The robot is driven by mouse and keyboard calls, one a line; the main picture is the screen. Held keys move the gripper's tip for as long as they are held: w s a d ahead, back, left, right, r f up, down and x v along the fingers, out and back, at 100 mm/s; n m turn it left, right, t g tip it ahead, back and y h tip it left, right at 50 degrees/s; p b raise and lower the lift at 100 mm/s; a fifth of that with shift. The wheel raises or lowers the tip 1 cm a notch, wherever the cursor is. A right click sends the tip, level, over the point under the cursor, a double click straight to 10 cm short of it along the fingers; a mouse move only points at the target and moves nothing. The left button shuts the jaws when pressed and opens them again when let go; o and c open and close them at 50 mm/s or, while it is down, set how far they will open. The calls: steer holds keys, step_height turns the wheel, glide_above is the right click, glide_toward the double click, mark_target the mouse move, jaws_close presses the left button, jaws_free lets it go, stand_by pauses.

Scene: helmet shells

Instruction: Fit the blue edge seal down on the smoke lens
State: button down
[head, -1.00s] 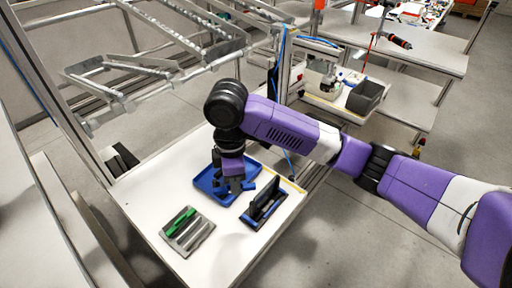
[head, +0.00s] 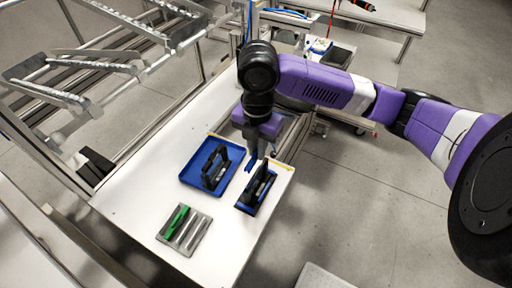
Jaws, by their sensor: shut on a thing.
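My gripper (head: 262,149) points down above the far end of a dark fixture. It is shut on a small blue piece, which seems to be the blue edge seal (head: 250,164). The seal shows just below the fingers, partly hidden by them. The dark fixture (head: 254,208) stands on the table and holds an upright dark panel with a greyish face, which seems to be the smoke lens (head: 262,184). The seal is over or just behind the fixture's far end. I cannot tell whether it touches the lens.
A blue tray (head: 190,181) with a black upright frame (head: 216,168) in it lies left of the fixture. A grey tray (head: 165,239) with a green strip (head: 176,220) and grey bars lies nearer. The white table's (head: 215,257) front is clear.

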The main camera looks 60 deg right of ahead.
mark_target(257, 172)
steer(key=shift+f, duration=0.15)
steer(key=shift+f+b, duration=2.55)
steer(key=shift+f, duration=0.25)
steer(key=shift+f+b, duration=1.25)
steer(key=shift+b, duration=0.05)
steer(key=c, duration=1.3)
jaws_free()
steer(key=shift+c, duration=0.2)
step_height(257, 172, up, 7)
steer(key=shift+d+r, duration=0.1)
steer(key=shift+r, duration=0.35)
